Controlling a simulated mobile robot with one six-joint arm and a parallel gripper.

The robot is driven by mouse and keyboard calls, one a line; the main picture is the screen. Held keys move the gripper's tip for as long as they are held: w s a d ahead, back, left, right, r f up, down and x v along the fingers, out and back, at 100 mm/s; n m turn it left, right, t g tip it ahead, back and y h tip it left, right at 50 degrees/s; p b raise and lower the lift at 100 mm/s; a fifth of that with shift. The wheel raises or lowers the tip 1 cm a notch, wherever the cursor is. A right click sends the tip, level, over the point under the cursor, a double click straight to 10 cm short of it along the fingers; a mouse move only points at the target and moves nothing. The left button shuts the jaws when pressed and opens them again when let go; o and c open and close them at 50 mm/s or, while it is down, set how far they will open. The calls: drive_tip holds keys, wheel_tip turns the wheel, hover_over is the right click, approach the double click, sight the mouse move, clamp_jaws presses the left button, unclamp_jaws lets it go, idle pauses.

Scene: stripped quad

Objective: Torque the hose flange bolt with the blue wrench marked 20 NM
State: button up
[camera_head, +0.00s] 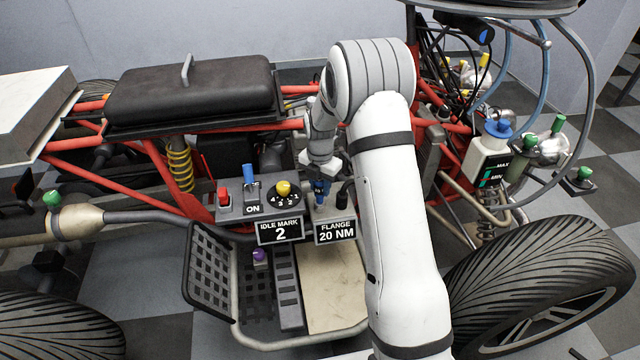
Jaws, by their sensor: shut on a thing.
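My gripper (321,170) points down over the right end of the grey control panel and is shut on a small blue tool, which I take to be the blue wrench (321,189). The wrench is small in view, and no marking on it can be read. It stands just above or on the panel's right end; I cannot tell whether it touches a bolt. A sign reading "FLANGE 20 NM" (336,231) hangs below it. A dark hose end (343,197) stands just right of the wrench. The flange bolt itself is hidden or too small to make out.
Left on the panel are a red button (223,197), a blue switch (250,178) at "ON" and a yellow knob (283,188) above the "IDLE MARK 2" sign (281,232). A black seat (190,92) and red frame tubes lie behind. A reservoir (487,160) stands right of my arm.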

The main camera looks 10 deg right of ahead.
drive_tip(key=shift+m, duration=0.3)
drive_tip(key=shift+m, duration=1.1)
drive_tip(key=shift+p, duration=0.3)
drive_tip(key=shift+m, duration=1.1)
drive_tip(key=shift+m+p, duration=0.35)
drive_tip(key=shift+m, duration=0.85)
